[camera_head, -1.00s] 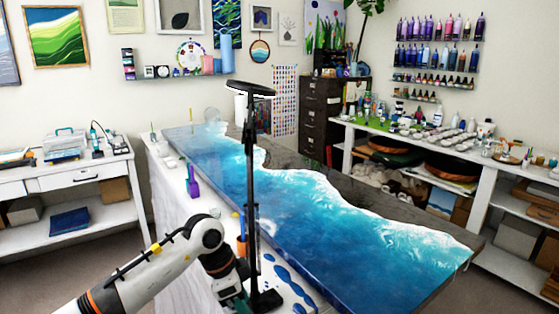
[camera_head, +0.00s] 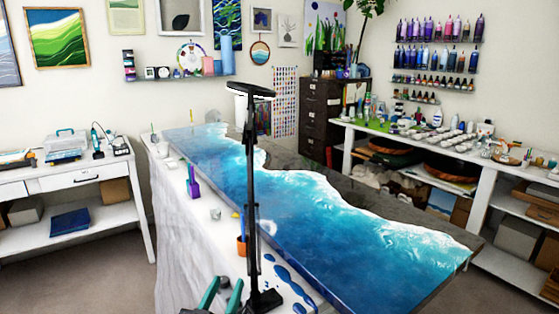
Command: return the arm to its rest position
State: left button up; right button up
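My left gripper (camera_head: 221,296) shows at the bottom edge, with two teal fingers spread apart and nothing visible between them. It is just left of the foot of a black stand (camera_head: 251,190), in front of the long table. The rest of the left arm is out of view. My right gripper is not in view. The blue resin table (camera_head: 330,230) has white wave patterns and dark edges.
The black stand rises tall near the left gripper. An orange cup (camera_head: 242,247), a small pale cup (camera_head: 215,214) and a purple holder (camera_head: 193,188) stand along the table's left side. A white side table (camera_head: 90,178) is at left, with open floor between.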

pick_arm(q)
jog(key=s+a+f+n+g+y, duration=0.1)
jog(key=s+a+f+g+y, duration=0.3)
jog(key=f, duration=0.3)
jog(key=s+a+f+n+g+y, duration=0.1)
jog(key=s+a+f+g, duration=0.35)
jog(key=f, duration=0.25)
jog(key=s+a+f+m+g, duration=0.1)
jog(key=s+f+g, duration=0.3)
jog(key=s, duration=0.5)
jog(key=s+a+f+m+g, duration=0.15)
jog(key=s+f+g, duration=0.3)
jog(key=s, duration=0.45)
notch_tip(320, 180, down, 26)
jog(key=s+d, duration=0.1)
jog(key=s, duration=0.1)
jog(key=s+a+f+g, duration=0.2)
jog(key=s+a+f, duration=0.1)
jog(key=s+f, duration=1.3)
jog(key=shift+f+m, duration=0.2)
jog(key=shift+m, duration=0.25)
